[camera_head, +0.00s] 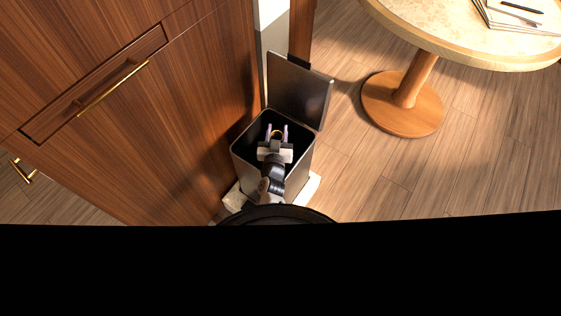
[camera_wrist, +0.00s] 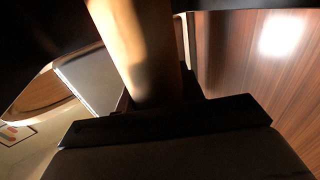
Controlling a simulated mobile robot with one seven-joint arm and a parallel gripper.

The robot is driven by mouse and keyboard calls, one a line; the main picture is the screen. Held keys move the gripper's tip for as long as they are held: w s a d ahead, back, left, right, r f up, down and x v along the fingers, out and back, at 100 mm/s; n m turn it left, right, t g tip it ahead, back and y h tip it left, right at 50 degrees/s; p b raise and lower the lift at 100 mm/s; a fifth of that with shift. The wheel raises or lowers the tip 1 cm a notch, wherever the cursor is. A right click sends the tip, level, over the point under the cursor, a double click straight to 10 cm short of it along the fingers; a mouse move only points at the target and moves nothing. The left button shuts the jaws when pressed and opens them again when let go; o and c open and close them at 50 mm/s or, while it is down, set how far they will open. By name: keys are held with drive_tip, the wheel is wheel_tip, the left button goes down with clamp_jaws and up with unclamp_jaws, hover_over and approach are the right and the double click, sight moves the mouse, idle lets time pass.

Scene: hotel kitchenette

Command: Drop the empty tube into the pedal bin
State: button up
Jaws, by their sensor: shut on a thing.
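The pedal bin (camera_head: 297,174) is a dark rectangular bin beside the wooden cabinet. Its lid (camera_head: 302,92) stands open, raised at the back, and the inside looks black. My gripper (camera_head: 277,131) is over the bin's opening in the head view, its fingers apart around the tube (camera_head: 277,134), of which only a small orange-brown rim shows there. In the wrist view the tube (camera_wrist: 142,50) is a tan cylinder rising from between the jaws, and my gripper is shut on it. How far the tube reaches below the bin's rim is hard to tell.
The wooden cabinet (camera_head: 150,120) with brass handles stands close on the bin's left. A round table (camera_head: 445,45) with papers (camera_head: 520,15) stands at the upper right on a wooden pedestal base (camera_head: 400,115). The plank floor (camera_head: 430,180) right of the bin is clear.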

drive_tip(key=o, duration=1)
wheel_tip(320, 180, up, 20)
drive_tip(key=p, duration=1.4)
